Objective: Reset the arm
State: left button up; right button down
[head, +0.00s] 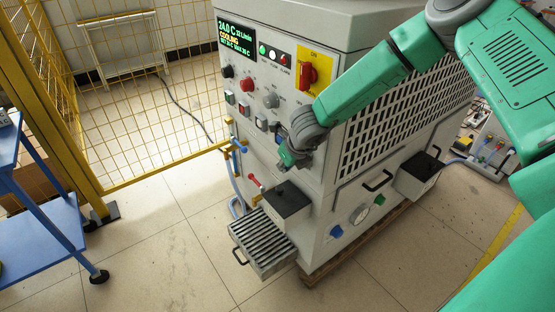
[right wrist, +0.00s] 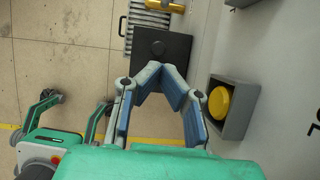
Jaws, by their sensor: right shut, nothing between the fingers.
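The induction heater (head: 330,100) is a large light-grey cabinet in the middle of the head view. My right arm reaches in from the right, across the cabinet's front corner. My right gripper (head: 286,161) is by the front face, below the knobs. In the right wrist view its fingers (right wrist: 160,70) come together with nothing between them, with a black box (right wrist: 162,48) beyond the tips. My left gripper (right wrist: 80,101) shows at the left of the right wrist view, fingers spread and empty. It is not in the head view.
The heater has a lit display (head: 237,36), a red rotary switch on a yellow plate (head: 307,72), and a slatted tray (head: 262,244) low in front. A yellow mesh fence (head: 150,110) and blue cart (head: 45,225) stand left. A yellow button (right wrist: 219,103) sits in a grey housing beside my right gripper.

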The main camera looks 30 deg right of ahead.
jog(key=shift+s+r, duration=0.1)
jog(key=shift+r, duration=0.1)
jog(key=s+a+f+n+g, duration=0.1)
jog(key=s+a+f+n, duration=0.2)
jog(key=s+f+n, duration=0.35)
jog(key=s+a+f+n+g, duration=0.1)
jog(key=s+a+f+n, duration=0.2)
jog(key=s+n, duration=0.65)
jog(key=s+a+n+g, duration=0.1)
jog(key=s+n+g, duration=0.1)
jog(key=s+n, duration=1.7)
jog(key=shift+s+a+f+n, duration=0.3)
jog(key=shift+f+n, duration=0.05)
jog(key=shift+n, duration=0.15)
